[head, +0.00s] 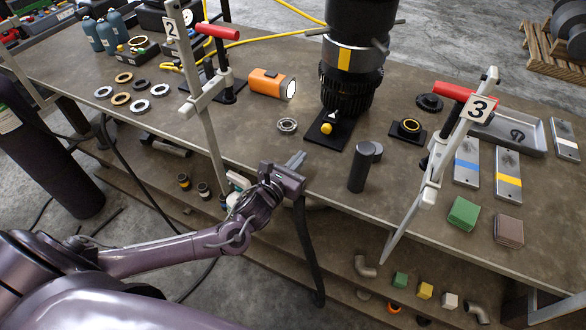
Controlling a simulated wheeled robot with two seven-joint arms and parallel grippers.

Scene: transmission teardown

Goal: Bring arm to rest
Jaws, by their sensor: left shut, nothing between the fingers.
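My left arm comes in from the left in the head view. Its gripper (295,160) is at the front edge of the workbench (240,125), near the middle. The gripper is shut with nothing between its fingers. It is apart from the small metal ring bearing (287,125) behind it. A black transmission part (346,80) stands on a dark plate further back. My right gripper is not in view.
A dark cylinder (361,168) stands right of my gripper. Clamps with tags 2 (202,90) and 3 (455,140) rise at the bench front. An orange flashlight (268,84) lies behind. A lower shelf holds small blocks (424,290) and pipe elbows (365,265).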

